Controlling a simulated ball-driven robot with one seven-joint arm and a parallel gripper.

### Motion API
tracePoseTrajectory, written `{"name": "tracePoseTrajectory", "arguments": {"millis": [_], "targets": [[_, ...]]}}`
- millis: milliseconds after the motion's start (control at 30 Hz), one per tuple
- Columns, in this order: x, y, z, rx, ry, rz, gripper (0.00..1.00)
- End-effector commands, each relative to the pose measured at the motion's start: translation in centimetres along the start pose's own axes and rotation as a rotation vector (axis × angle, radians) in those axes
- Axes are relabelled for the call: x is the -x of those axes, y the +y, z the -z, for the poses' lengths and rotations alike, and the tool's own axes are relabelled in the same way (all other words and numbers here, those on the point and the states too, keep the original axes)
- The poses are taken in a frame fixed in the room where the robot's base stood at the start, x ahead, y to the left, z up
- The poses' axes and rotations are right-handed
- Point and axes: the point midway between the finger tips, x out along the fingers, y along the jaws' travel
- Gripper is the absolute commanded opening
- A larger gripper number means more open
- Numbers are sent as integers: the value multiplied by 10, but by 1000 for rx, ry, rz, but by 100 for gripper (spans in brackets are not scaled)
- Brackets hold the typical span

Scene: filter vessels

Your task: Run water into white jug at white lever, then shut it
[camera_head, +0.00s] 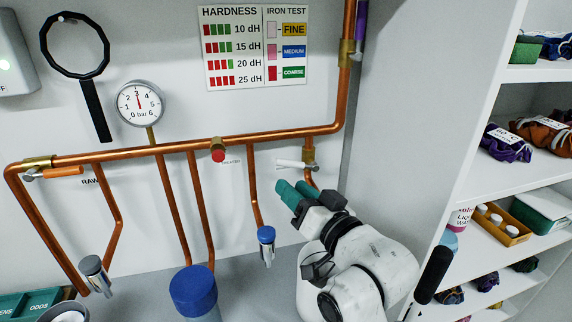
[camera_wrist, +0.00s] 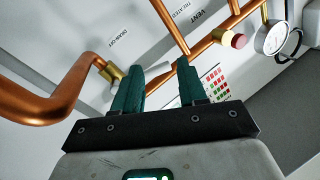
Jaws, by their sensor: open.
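The white lever (camera_head: 290,164) sits on a brass valve (camera_head: 309,155) on the copper pipe at the right, and it points left. In the wrist view the lever (camera_wrist: 157,70) shows beyond and between my fingertips, beside the brass fitting (camera_wrist: 111,75). My gripper (camera_head: 294,188) has teal fingers, open and empty, just below the lever in the head view. I cannot tell if they touch it. A white rounded shape (camera_head: 309,283) stands below, partly hidden by my arm; it may be the white jug, but I cannot be sure. The outlet under this valve is hidden.
An orange lever (camera_head: 62,171) and a red knob (camera_head: 218,155) sit along the same copper pipe. A blue-capped vessel (camera_head: 194,290) and a blue-topped outlet (camera_head: 266,236) are left of my arm. A gauge (camera_head: 139,103) hangs above. Shelves (camera_head: 478,185) fill the right side.

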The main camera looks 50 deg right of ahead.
Motion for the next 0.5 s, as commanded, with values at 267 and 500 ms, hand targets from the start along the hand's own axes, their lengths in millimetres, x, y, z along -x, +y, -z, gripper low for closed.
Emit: {"name": "tracePoseTrajectory", "arguments": {"millis": [267,500], "targets": [[14,9,-2,-459,85,-14,42],[28,13,0,-862,161,21,42]]}}
